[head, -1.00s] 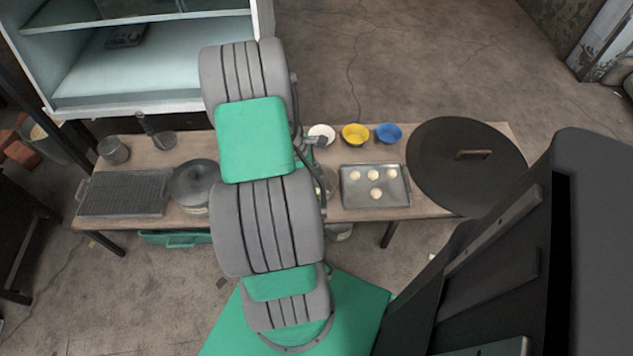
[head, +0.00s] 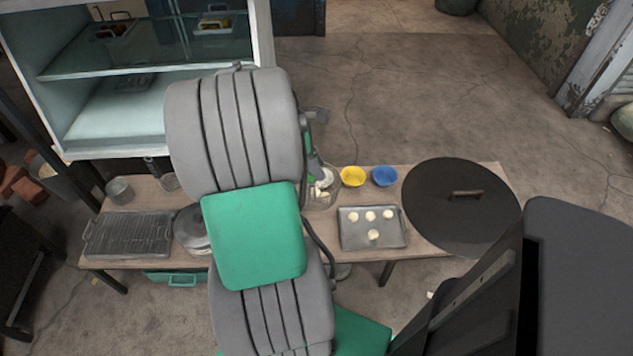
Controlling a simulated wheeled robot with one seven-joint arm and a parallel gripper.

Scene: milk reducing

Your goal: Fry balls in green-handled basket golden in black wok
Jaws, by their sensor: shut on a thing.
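In the head view my arm covers the middle of the table. My gripper (head: 318,118) shows only in part past the arm's right side. It is shut on what looks like the green-handled basket (head: 327,198), a see-through round vessel with pale pieces in it, above the table's back half. The fingertips and most of the grip are hidden. A large black round cover (head: 440,215) with a wooden handle lies at the table's right end. Whether the black wok is under it cannot be told. Several pale balls (head: 371,216) sit on a metal tray (head: 355,242).
A yellow bowl (head: 353,177) and a blue bowl (head: 385,176) stand behind the tray. A ridged grill plate (head: 125,236), a metal cup (head: 119,190) and a partly hidden lidded pot (head: 191,232) are on the left. An open shelf cabinet (head: 120,125) stands behind the left.

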